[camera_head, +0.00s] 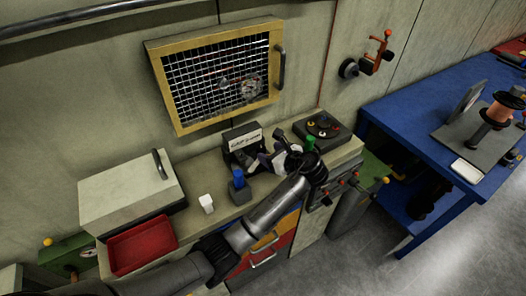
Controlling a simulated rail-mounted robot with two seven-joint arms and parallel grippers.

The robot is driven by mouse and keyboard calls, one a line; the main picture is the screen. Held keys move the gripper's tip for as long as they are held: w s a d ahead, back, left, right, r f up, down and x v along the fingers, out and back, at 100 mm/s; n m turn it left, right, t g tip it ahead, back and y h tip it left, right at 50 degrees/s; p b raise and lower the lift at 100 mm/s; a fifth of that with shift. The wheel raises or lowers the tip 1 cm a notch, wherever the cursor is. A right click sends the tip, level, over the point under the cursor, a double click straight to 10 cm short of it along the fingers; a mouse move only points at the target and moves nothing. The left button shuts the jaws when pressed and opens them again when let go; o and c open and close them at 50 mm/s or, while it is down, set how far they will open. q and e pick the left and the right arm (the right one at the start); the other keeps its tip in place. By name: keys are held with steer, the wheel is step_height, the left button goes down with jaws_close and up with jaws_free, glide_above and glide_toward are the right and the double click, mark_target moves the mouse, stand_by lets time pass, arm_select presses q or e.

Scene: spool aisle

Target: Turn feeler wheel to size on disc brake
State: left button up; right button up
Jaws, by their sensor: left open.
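A dark box with a white printed label (243,138) stands on the bench against the wall; the label is too small to read surely. I cannot surely make out the feeler wheel or the disc brake; either may be partly behind my gripper. My right gripper is not in view.
A red tray (142,245) and pale lidded box (130,193) are farther left. A yellow-framed mesh guard (218,76) hangs above. A blue table (420,112) stands right.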

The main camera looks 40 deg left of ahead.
mark_target(265, 150)
arm_select(q)
steer(key=shift+x, duration=2.15)
jaws_close()
